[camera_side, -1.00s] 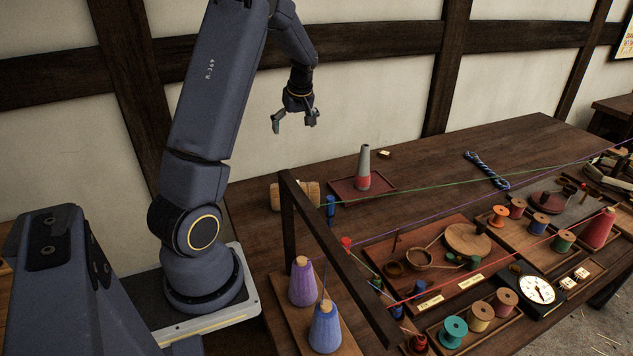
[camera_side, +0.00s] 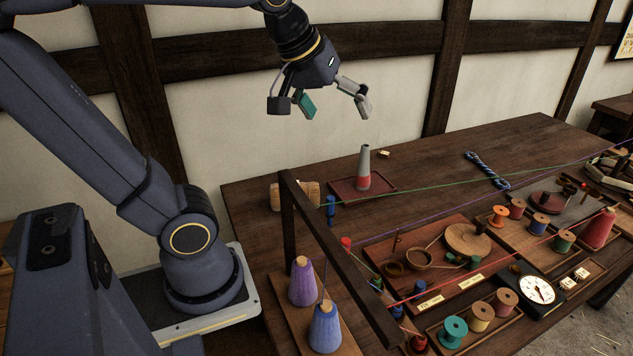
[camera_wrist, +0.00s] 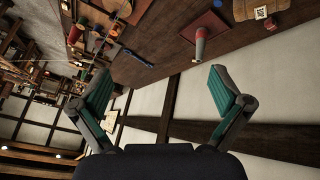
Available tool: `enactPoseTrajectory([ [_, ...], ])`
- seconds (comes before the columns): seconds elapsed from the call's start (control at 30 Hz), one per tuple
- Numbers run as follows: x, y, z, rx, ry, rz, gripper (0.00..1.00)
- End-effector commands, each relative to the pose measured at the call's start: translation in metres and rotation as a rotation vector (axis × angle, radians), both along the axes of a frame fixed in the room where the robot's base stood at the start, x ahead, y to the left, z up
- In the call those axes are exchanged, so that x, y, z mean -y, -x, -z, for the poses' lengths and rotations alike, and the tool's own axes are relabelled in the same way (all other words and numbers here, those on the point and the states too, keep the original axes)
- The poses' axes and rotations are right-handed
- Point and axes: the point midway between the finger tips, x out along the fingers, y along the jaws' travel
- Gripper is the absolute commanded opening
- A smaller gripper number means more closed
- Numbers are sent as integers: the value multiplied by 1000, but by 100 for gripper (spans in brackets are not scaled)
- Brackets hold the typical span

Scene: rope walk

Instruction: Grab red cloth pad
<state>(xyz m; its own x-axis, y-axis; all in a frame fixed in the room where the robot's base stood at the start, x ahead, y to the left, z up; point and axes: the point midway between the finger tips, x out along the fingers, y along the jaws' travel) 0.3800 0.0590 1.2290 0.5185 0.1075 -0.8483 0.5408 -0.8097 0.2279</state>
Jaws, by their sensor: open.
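My gripper (camera_side: 320,104) is open and empty in the side view, high above the back left of the table. Its fingers are spread, and green inner pads show in the wrist view (camera_wrist: 160,88). A dark red, low, rounded thing (camera_side: 547,200) lies on a grey board at the right of the table, far from my gripper; it may be the red cloth pad, but I cannot tell for sure. No pad is between the fingers.
A grey and red cone (camera_side: 364,168) stands on a reddish tray (camera_side: 385,188) below my gripper. A dark wooden frame (camera_side: 340,262) and taut coloured threads cross the table. Spools, a dial (camera_side: 538,289) and a blue rope (camera_side: 486,170) lie around. The table's back is mostly clear.

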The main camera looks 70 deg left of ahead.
Motion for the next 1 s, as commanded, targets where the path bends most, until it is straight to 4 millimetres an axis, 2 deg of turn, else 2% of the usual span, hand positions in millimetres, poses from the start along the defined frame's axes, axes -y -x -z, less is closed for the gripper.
enactPoseTrajectory([
  [0.03,21,19,7,6,-33,117,100],
  [0.1,43,42,23,-4,-86,272,100],
  [0.23,59,67,56,-67,-167,482,100],
  [0.3,60,70,63,-88,-188,540,100],
  [0.47,60,70,62,-89,-218,594,99],
  [0.6,60,69,61,-89,-218,592,84],
  [0.63,60,69,61,-89,-218,591,87],
  [0.73,59,69,61,-89,-217,590,77],
  [1.0,59,69,61,-88,-217,588,76],
])
